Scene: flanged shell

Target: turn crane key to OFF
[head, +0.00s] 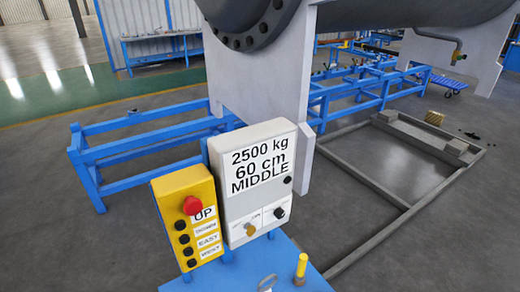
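A white control box (258,170) stands upright near the middle of the head view, marked "2500 kg 60 cm MIDDLE". Low on its front are a brass-coloured round piece (249,229) and a black knob (279,212), beside small labels too small to read. I cannot tell which is the crane key or how it is turned. A yellow pendant box (187,215) stands left of it, with a red button (191,205), several black buttons and labels including "UP". Neither of my grippers is in view.
Both boxes stand at a blue stand (235,275) with a yellow peg (301,268) and a metal ring (267,283). Behind are a blue frame (140,145), a light grey support (262,85) and a large flanged shell (390,12). A grey floor frame (440,190) lies right.

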